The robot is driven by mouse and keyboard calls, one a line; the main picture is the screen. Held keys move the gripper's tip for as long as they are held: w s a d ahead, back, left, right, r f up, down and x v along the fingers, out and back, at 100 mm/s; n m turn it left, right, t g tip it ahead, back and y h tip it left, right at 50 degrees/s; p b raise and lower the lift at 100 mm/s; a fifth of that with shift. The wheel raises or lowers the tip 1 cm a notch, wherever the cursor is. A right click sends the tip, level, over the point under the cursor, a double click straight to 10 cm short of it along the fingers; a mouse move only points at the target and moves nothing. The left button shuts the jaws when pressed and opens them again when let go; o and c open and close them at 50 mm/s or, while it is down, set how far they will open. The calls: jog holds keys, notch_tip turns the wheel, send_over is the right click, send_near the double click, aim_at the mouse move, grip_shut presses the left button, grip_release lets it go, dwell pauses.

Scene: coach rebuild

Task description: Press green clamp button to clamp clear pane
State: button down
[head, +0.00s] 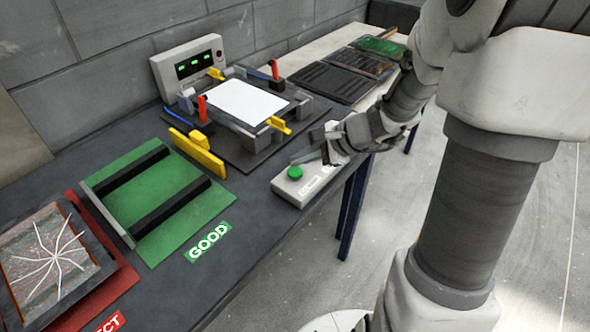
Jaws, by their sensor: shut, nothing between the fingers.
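The green clamp button (295,172) sits on top of a pale grey control box (312,186) near the table's front edge. My gripper (303,158) is shut and empty, with its fingertips close above and behind the button. I cannot tell whether they touch it; the button's top shows uncovered. The pane (245,101) looks white and lies flat on the clamping fixture (262,140) further back. Orange-red levers (202,107) and yellow pieces (279,125) stand around the pane. I cannot tell whether they press on it.
A display unit (190,66) with green lights stands behind the fixture. A green GOOD tray (160,232) with black rails lies at the left. A red-edged tray (112,288) holds a cracked pane (52,262). Dark racks (325,82) lie on the far table.

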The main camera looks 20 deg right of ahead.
aim_at(300, 172)
jog(key=shift+f, duration=0.1)
jog(key=shift+f+b, duration=0.3)
jog(key=shift+b, duration=0.25)
jog(key=shift+f+b, duration=0.5)
dwell(0.4)
jog(key=shift+r, duration=0.1)
jog(key=shift+r+p, duration=0.65)
jog(key=shift+r, duration=0.15)
notch_tip(300, 172, up, 5)
jog(key=p, duration=0.4)
jog(key=shift+r, duration=0.1)
dwell(0.8)
